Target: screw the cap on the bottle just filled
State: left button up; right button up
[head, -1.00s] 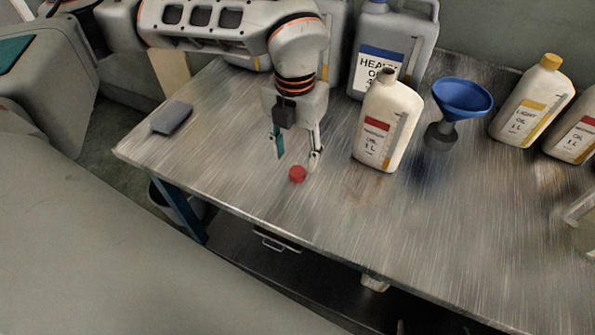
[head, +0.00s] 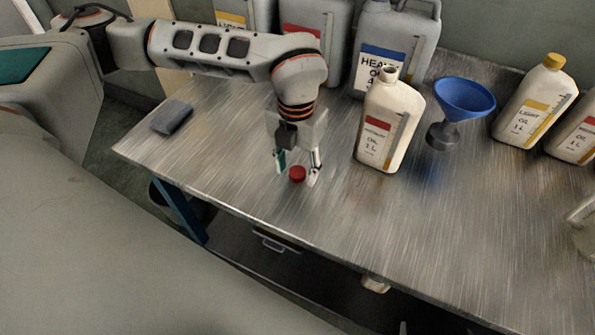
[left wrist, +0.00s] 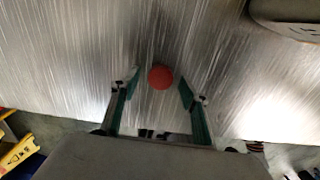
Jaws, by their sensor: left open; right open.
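The red cap (head: 297,174) lies on the metal table near its front edge. My left gripper (head: 296,179) is open and lowered over it, with one finger on either side of the cap. In the left wrist view the cap (left wrist: 160,77) sits between the tips of the open fingers (left wrist: 158,90), with gaps on both sides. The open bottle (head: 388,128), white with a red label and a bare neck, stands upright right of the gripper. Part of it shows at the top right of the left wrist view (left wrist: 285,12). My right gripper is not in view.
A blue funnel (head: 463,97) on a dark stand is right of the bottle. Yellow-capped bottle (head: 534,102) and another bottle stand farther right. Large grey canisters (head: 396,40) line the back. A grey block (head: 171,116) lies at left. The table's front middle is clear.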

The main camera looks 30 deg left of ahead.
aim_at(297, 173)
pick_arm(q)
jog(key=c, duration=0.7)
jog(key=shift+r, duration=0.1)
notch_tip(297, 173, up, 20)
jog(key=shift+f+p, duration=0.1)
jog(key=shift+p, duration=0.9)
